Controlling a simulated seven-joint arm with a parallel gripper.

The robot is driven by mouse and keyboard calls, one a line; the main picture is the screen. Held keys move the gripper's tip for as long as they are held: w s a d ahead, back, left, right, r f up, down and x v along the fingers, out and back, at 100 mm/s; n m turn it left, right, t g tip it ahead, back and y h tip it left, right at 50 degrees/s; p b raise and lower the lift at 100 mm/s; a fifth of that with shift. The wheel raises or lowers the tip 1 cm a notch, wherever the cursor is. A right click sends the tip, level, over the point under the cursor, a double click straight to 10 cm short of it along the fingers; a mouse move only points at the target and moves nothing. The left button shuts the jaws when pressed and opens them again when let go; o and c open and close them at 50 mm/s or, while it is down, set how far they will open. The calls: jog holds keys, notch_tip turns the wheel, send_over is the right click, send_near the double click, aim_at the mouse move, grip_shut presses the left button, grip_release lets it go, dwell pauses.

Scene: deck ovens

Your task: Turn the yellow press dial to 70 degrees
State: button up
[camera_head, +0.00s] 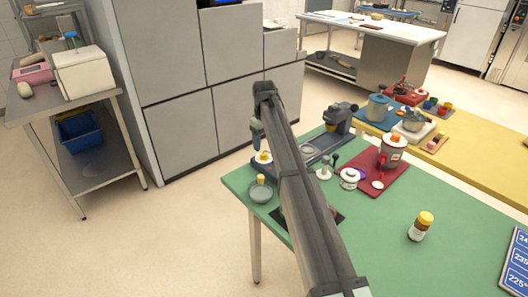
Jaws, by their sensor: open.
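A small yellow knob (264,156), which looks like the press dial, sits at the back left of the green table (455,236). It is on a dark blue-grey device (325,140), mostly hidden behind my arm. My gripper (258,148) hangs at the far end of my arm, pointing down just above the yellow knob. It is open. Its fingers are small and partly hidden, so I cannot tell whether they touch the knob or stand around it. The knob's angle and any scale marks are too small to read.
A grey bowl (260,193) with a yellow-topped piece stands in front of the knob. A white pot (349,178), a red mat (373,186) and a yellow-capped bottle (420,226) are to the right. Grey cabinets (175,50) stand behind.

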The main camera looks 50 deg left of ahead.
aim_at(264, 154)
jog(key=shift+f, duration=2.4)
jog(key=c, duration=1)
